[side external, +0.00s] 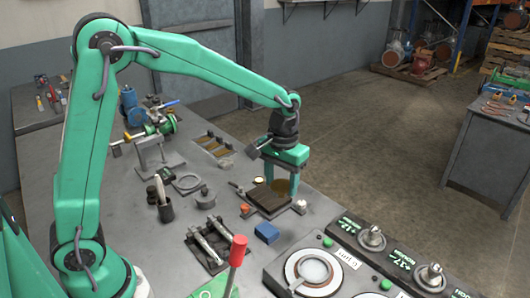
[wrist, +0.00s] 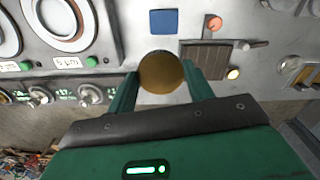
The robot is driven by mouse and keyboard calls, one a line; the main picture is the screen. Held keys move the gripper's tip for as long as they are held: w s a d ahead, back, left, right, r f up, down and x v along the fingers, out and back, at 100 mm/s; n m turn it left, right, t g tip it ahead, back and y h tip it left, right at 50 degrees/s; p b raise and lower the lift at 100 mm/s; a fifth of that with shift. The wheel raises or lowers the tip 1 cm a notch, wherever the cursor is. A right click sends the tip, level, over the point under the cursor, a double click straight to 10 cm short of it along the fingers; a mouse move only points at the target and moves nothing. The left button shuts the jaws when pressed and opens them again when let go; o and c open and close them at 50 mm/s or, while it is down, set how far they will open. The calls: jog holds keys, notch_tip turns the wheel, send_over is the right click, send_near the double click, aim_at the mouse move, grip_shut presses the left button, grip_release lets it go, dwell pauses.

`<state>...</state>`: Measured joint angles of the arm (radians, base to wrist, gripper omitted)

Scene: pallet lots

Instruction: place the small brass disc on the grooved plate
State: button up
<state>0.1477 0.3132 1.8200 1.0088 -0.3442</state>
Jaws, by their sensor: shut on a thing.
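The brass disc (wrist: 161,72) is held between the two green fingers of my gripper (wrist: 160,82) in the wrist view. In the side view the disc (side external: 281,187) shows between the fingertips of my gripper (side external: 282,181), upright or steeply tilted. The grooved plate (side external: 266,201) is a dark brown square on the bench, just in front of and below the gripper in the side view. In the wrist view the plate (wrist: 204,61) lies right of the disc, partly hidden by the right finger. The height of the disc above the bench is hard to tell.
A blue block (side external: 267,232) lies near the plate. An orange-red knob (side external: 244,208) and a pale knob (side external: 299,205) stand beside the plate. A dial panel (side external: 345,262) and clamp bars (side external: 213,246) are in front. The bench's far edge is close to the gripper.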

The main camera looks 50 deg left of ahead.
send_over(268, 196)
notch_tip(268, 196, down, 7)
jog(key=shift+w+a+r, duration=0.1)
jog(key=shift+f, duration=2.05)
jog(key=shift+f, duration=0.1)
jog(key=o, duration=1.2)
notch_tip(268, 196, up, 12)
jog(key=shift+r, duration=0.1)
